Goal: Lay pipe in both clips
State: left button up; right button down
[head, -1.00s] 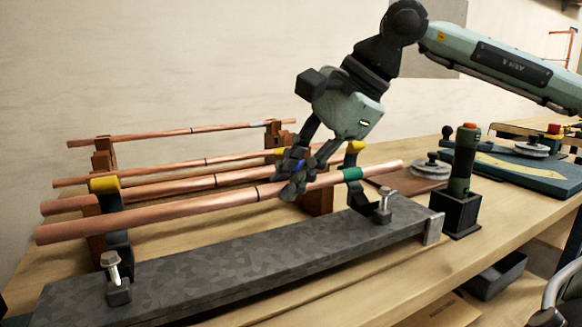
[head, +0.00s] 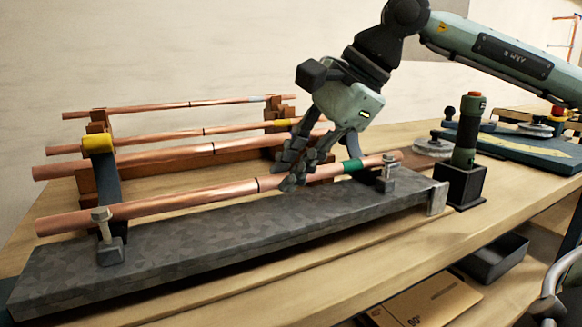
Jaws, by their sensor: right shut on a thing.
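A copper pipe (head: 200,197) with a green band (head: 353,165) lies lengthwise above the dark grey bench rail (head: 230,225). My right gripper (head: 297,172) is shut on it, right of its middle. The left clip, with a yellow-tipped dark upright (head: 98,144), has a bolt (head: 101,216) in front of the pipe; the pipe passes between upright and bolt. The right clip (head: 386,182) has its bolt in front of the pipe's right end; its upright is mostly hidden by my gripper. I cannot tell whether the pipe touches the clip bottoms. My left gripper is out of view.
Several other copper pipes (head: 150,154) lie on a brown wooden rack (head: 100,125) behind. A green-handled tool (head: 467,130) stands in a black holder (head: 460,187) to the right. A blue-green board (head: 530,145) lies at far right. A black bin (head: 495,257) sits below the table edge.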

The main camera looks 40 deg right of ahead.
dwell(0.3)
jog(key=c, duration=1)
grip_release()
jog(key=shift+f, duration=0.1)
notch_tip(320, 180, up, 7)
jog(key=p, duration=0.5)
